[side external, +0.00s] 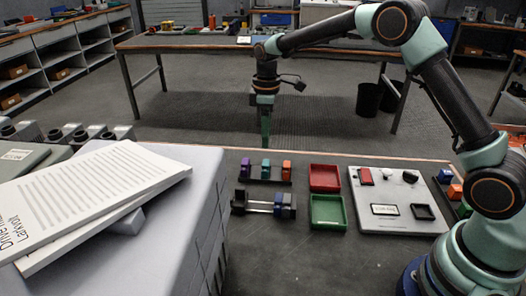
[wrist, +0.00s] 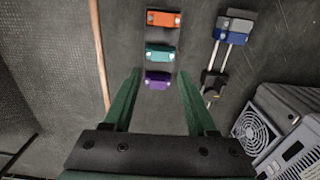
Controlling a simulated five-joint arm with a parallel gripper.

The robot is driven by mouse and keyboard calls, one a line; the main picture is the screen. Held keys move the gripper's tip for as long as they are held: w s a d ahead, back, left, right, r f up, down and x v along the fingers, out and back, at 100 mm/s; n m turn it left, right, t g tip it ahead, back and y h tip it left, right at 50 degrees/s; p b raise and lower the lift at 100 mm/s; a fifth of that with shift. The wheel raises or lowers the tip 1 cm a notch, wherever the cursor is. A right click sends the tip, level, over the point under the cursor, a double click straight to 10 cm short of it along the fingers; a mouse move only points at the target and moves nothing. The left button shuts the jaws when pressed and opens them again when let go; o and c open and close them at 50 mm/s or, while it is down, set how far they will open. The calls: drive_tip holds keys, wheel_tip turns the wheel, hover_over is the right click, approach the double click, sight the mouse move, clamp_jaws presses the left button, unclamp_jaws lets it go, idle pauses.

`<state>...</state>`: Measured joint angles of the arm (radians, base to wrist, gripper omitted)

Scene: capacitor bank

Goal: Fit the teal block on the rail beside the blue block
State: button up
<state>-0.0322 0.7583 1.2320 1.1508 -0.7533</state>
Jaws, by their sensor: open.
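The teal block (side external: 265,169) stands in a dark holder between a purple block (side external: 246,168) and an orange block (side external: 286,170). In the wrist view the teal block (wrist: 160,53) lies just beyond the fingertips, in the middle of the row. The rail (side external: 260,206) has two pale rods, with a black piece (wrist: 213,83) at one end. The blue block (side external: 278,202) sits on it beside a grey block (wrist: 237,18) at the other end. My gripper (wrist: 159,74) is open and empty, above the holder, with the purple block showing between its fingers.
A red tray (side external: 325,178) and a green tray (side external: 327,212) lie right of the holder and rail. A pale panel (side external: 397,200) with switches is further right. A grey cabinet (side external: 190,215) with papers (side external: 95,195) stands in the left foreground.

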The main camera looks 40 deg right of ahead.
sight(266, 162)
drive_tip(key=shift+f, duration=3.9)
clamp_jaws()
drive_tip(key=shift+r, duration=3.55)
drive_tip(key=shift+s+a, duration=0.1)
drive_tip(key=shift+a, duration=0.05)
